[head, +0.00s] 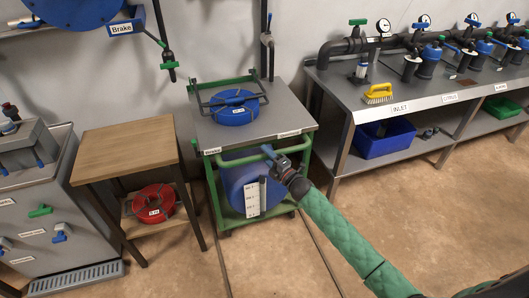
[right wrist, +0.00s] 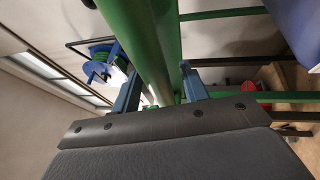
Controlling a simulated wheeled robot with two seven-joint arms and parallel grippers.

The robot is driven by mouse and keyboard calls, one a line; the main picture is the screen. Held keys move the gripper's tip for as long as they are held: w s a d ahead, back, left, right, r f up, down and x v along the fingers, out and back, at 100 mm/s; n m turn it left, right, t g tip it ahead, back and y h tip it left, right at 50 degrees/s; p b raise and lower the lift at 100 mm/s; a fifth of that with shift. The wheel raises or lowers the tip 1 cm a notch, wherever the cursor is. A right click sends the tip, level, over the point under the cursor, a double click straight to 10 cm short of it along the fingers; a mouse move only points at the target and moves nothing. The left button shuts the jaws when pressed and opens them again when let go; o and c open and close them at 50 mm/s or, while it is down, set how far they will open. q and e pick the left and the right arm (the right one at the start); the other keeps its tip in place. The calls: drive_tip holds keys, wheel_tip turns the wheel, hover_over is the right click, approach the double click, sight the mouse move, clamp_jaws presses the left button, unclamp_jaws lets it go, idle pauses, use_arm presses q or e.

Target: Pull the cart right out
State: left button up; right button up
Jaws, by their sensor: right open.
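The cart (head: 300,122) has a green frame, a grey top and wheels. It stands against the wall between the wooden table and the grey bench. A blue drum (head: 236,180) sits under its top, behind a white scale plate. The cart's green handle bar (head: 236,160) runs across its front. My right gripper (head: 274,157) is at the right part of this handle, fingers apart. In the right wrist view the green bar (right wrist: 150,50) reaches down between the two blue fingers of the open gripper (right wrist: 160,90); contact cannot be told. My left gripper is out of view.
A wooden table (head: 125,148) with a red reel (head: 153,203) below stands left of the cart. The bench (head: 370,103) on the right holds a yellow brush and a blue bin (head: 384,138) beneath. Floor in front of the cart is clear, with two dark floor lines.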

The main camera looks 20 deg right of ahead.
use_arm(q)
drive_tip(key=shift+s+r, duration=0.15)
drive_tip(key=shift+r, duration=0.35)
use_arm(e)
drive_tip(key=shift+w+a+r, duration=0.1)
drive_tip(key=shift+w+a, duration=0.2)
drive_tip(key=shift+w, duration=0.35)
clamp_jaws()
